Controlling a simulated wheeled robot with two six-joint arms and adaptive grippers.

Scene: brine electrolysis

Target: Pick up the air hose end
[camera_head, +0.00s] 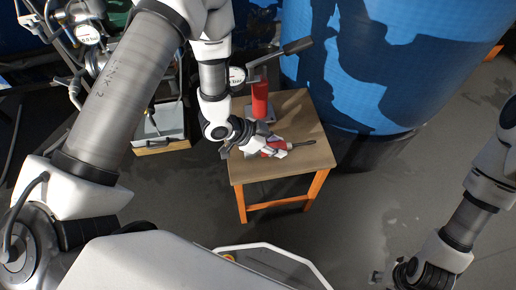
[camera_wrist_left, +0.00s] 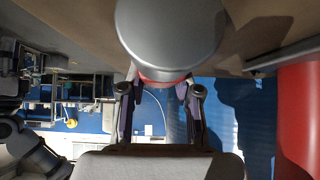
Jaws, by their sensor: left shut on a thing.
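My left gripper (camera_head: 268,147) is over the small wooden table, shut on a red and grey piece (camera_head: 277,148). A dark thin rod (camera_head: 304,144) lies at its right. In the left wrist view the two fingers of my left gripper (camera_wrist_left: 157,92) stand on either side of a large rounded grey body (camera_wrist_left: 172,35) with a red lower rim. Where the fingers touch it is partly hidden. I cannot make out an air hose end for sure. My right gripper (camera_head: 385,275) is low at the bottom right, small and partly out of frame.
The small wooden table (camera_head: 305,120) has a bare right part. A red cylinder with a lever (camera_head: 260,100) stands at its back, close to my left wrist. A large blue drum (camera_head: 390,60) stands behind. A grey box (camera_head: 160,125) is at the left. Floor is clear at right.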

